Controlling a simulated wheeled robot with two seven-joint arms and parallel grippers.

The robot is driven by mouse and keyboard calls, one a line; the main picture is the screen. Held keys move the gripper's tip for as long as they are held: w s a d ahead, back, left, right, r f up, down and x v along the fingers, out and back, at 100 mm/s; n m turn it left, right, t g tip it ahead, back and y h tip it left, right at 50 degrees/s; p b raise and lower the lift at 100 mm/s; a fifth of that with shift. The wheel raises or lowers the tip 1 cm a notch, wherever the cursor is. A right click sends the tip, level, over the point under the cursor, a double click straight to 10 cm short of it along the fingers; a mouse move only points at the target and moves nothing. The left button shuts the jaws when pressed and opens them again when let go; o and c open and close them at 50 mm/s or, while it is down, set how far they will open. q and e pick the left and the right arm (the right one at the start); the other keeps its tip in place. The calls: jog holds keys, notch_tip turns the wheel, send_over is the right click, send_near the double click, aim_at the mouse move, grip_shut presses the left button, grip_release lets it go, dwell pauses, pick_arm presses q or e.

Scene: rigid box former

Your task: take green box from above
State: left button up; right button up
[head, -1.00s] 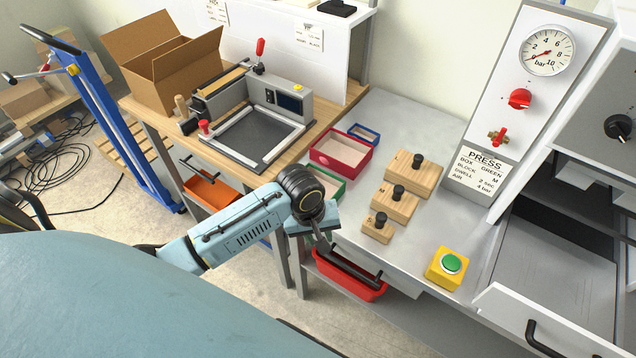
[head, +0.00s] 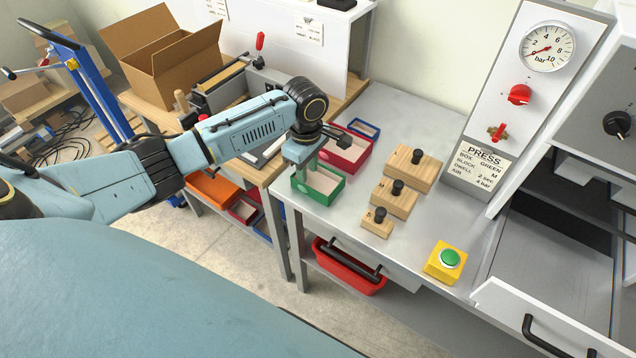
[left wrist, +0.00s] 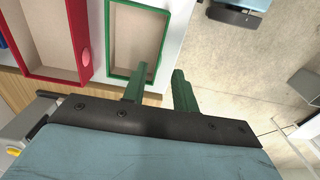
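The green box (head: 334,199) is a small open tray with a pale inside, on the near left edge of the grey bench. It also shows in the left wrist view (left wrist: 108,42), beyond my fingers. My left gripper (head: 302,168) is over the left part of the box, pointing down, and hides part of it. In the left wrist view the left gripper (left wrist: 161,88) has its two green fingers apart with nothing held between them. One finger overlaps the box's inside in the picture, the other lies outside its right wall. I cannot tell whether they touch it. My right gripper is not in view.
A red box (head: 349,160) and a blue box (head: 364,129) stand behind the green one. Wooden blocks with black knobs (head: 394,199) stand to the right. A yellow box with a green button (head: 446,262) is near the front edge. A red bin (head: 348,270) is below.

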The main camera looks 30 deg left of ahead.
aim_at(307, 186)
pick_arm(q)
jog(key=f, duration=0.7)
jog(key=shift+a+f+b, duration=0.2)
jog(key=shift+f+b, duration=0.1)
jog(key=shift+b, duration=0.05)
jog(key=shift+c, duration=0.2)
grip_shut()
